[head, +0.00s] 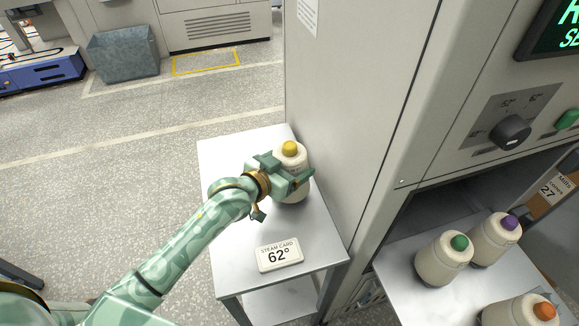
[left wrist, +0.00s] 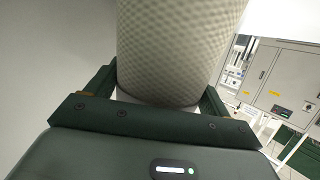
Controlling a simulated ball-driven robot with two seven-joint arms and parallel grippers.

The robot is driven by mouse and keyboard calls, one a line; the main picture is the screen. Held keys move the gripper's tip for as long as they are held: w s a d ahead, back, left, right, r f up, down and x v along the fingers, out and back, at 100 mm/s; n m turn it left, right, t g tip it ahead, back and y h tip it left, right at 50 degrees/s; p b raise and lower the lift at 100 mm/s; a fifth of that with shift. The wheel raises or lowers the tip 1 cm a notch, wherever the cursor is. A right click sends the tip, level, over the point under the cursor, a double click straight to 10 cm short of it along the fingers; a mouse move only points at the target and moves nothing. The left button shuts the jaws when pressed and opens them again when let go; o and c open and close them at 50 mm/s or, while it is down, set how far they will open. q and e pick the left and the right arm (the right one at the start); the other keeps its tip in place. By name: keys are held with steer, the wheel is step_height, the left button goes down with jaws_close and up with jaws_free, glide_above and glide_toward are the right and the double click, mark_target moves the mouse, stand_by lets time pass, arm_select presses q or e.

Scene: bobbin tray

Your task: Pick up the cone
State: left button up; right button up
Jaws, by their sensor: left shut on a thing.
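The cone (head: 293,192) is a cream yarn cone with a yellow top, upright on the small side table (head: 225,156) beside the tall machine cabinet. My left gripper (head: 293,179) reaches in from the left and is shut on the cone, with its fingers around the cone's sides. In the left wrist view the cone's textured cream body (left wrist: 175,50) fills the space between the two dark green fingers (left wrist: 160,95). I cannot tell whether the cone's base still touches the table. My right gripper is not in view.
A card reading "STEAM CARD 62°" (head: 278,254) lies at the table's front. The cabinet wall (head: 350,90) stands close on the right. A shelf (head: 403,262) at lower right holds cones with green (head: 459,242), purple (head: 509,222) and orange (head: 544,311) tops. Open floor lies left.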

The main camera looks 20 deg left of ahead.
arm_select(q)
steer(key=s+d+r+p, duration=0.5)
steer(key=s+d+r, duration=0.1)
steer(key=s+r, duration=0.5)
steer(key=shift+s+d+r, duration=0.35)
steer(key=shift+s+r, duration=0.05)
steer(key=shift+s, duration=0.3)
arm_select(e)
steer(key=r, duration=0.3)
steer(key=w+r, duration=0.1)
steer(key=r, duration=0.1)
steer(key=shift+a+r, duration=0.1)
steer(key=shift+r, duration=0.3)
arm_select(q)
step_height(320, 180, up, 20)
steer(key=p, duration=2.5)
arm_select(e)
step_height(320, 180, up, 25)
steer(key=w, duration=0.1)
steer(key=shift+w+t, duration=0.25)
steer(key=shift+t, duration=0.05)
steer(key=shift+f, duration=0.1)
